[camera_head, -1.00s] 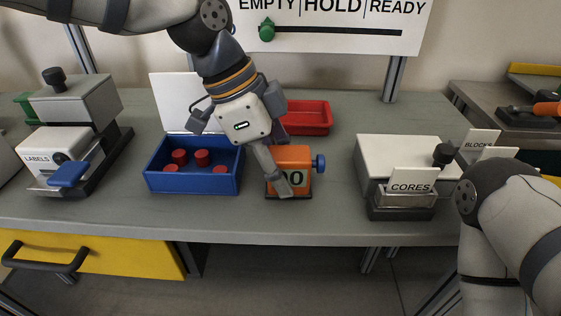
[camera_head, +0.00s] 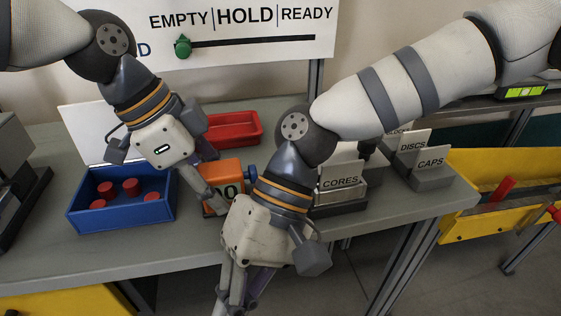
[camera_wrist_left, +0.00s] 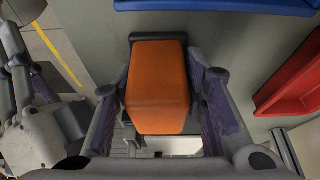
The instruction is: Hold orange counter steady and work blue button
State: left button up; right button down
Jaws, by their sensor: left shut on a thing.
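The orange counter (camera_head: 221,170) stands on the bench, a digit window partly visible on its front. My left gripper (camera_head: 214,192) is shut on it; the left wrist view shows a finger on each side of the orange body (camera_wrist_left: 158,88). The blue button (camera_head: 251,171) shows at the counter's right side in the head view, partly covered by my right arm. My right gripper (camera_head: 240,296) hangs in front of the counter, over the bench's front edge, apart from the button. Its fingertips run toward the picture's bottom edge, so its opening is unclear.
A blue box (camera_head: 85,222) with red round pieces stands left of the counter, and a red tray (camera_head: 235,130) behind it. The CORES holder (camera_head: 340,183) stands to the right. A sign with a green slider (camera_head: 183,46) at HOLD's left hangs behind.

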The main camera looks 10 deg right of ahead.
aim_at(252, 174)
jog(key=w+d+r+m+t, duration=0.1)
jog(key=w+d+r+m, duration=0.2)
jog(key=r, duration=0.3)
jog(key=w+d+r+m+t+y, duration=0.1)
jog(key=w+d+r+m, duration=0.2)
jog(key=d+r, duration=0.15)
jog(key=w+d+r+m+t, duration=0.1)
jog(key=w+d+r+m, duration=0.25)
jog(key=r, duration=0.25)
jog(key=w+d+m+t, duration=0.1)
jog(key=w+d+m, duration=0.1)
jog(key=m, duration=0.1)
jog(key=w+d+f+m+t+y, duration=0.1)
jog(key=w+d+m, duration=0.1)
jog(key=w+m, duration=0.1)
jog(key=w+d+f+m+t+y, duration=0.1)
jog(key=w+d+m, duration=0.1)
jog(key=m, duration=0.3)
jog(key=shift+w+d+f, duration=0.2)
jog(key=shift+d, duration=0.05)
jog(key=shift+a+f, duration=0.1)
jog(key=x, duration=1)
jog(key=shift+a, duration=0.1)
